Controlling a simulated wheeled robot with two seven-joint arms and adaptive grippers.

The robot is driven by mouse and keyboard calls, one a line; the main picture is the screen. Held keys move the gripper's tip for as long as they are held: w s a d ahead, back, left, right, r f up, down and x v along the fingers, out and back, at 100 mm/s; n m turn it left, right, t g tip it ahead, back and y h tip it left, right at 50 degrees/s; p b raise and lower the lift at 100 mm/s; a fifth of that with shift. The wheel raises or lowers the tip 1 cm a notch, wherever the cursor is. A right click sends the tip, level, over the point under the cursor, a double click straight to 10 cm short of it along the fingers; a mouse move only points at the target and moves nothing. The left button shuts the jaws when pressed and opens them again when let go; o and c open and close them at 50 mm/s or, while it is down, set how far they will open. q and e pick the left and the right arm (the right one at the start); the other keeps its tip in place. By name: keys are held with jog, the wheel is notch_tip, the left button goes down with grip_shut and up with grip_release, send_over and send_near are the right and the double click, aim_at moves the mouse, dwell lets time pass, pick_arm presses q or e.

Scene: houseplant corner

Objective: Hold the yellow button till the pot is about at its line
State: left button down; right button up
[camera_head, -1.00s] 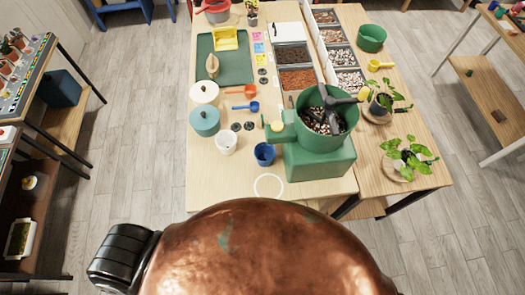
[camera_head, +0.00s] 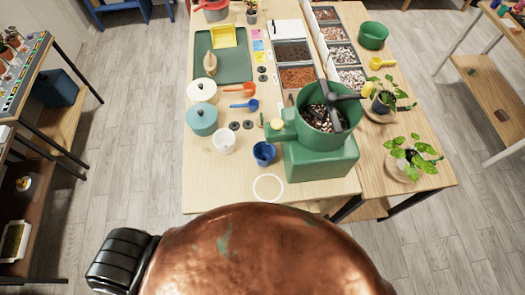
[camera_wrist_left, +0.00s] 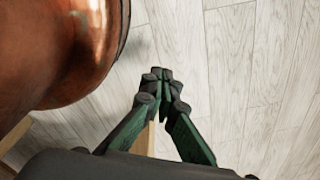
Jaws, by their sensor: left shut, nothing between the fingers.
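The green dispenser (camera_head: 320,160) stands at the front right of the table, with gravel-like bits and a dark paddle in its round hopper (camera_head: 322,122). The yellow button (camera_head: 277,124) is a round cap on its left side. A blue pot (camera_head: 263,153) stands just below and left of that arm; its inside and any line are too small to read. A white pot (camera_head: 223,142) stands left of it. My left gripper (camera_wrist_left: 160,75) is shut and empty in the left wrist view, over the floor and away from the button. My right gripper is out of view.
A white ring (camera_head: 268,187) marks the bare front of the table. Potted plants (camera_head: 411,160) stand on the right. Trays of gravel (camera_head: 297,78) run along the back.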

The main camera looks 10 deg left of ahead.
pick_arm(q)
jog(key=shift+w+f+b, duration=0.5)
jog(key=shift+f+b, duration=0.3)
jog(key=shift+f, duration=0.1)
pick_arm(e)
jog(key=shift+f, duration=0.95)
pick_arm(q)
jog(key=shift+w, duration=0.1)
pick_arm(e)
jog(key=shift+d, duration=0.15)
pick_arm(q)
jog(key=shift+r, duration=0.1)
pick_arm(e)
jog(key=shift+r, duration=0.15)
pick_arm(q)
jog(key=r+p, duration=0.5)
jog(key=shift+w+d, duration=0.1)
jog(key=shift+d, duration=0.1)
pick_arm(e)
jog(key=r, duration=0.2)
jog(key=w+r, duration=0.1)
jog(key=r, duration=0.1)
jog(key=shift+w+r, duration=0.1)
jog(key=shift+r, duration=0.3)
pick_arm(q)
jog(key=shift+s+a, duration=0.1)
jog(key=shift+s, duration=0.2)
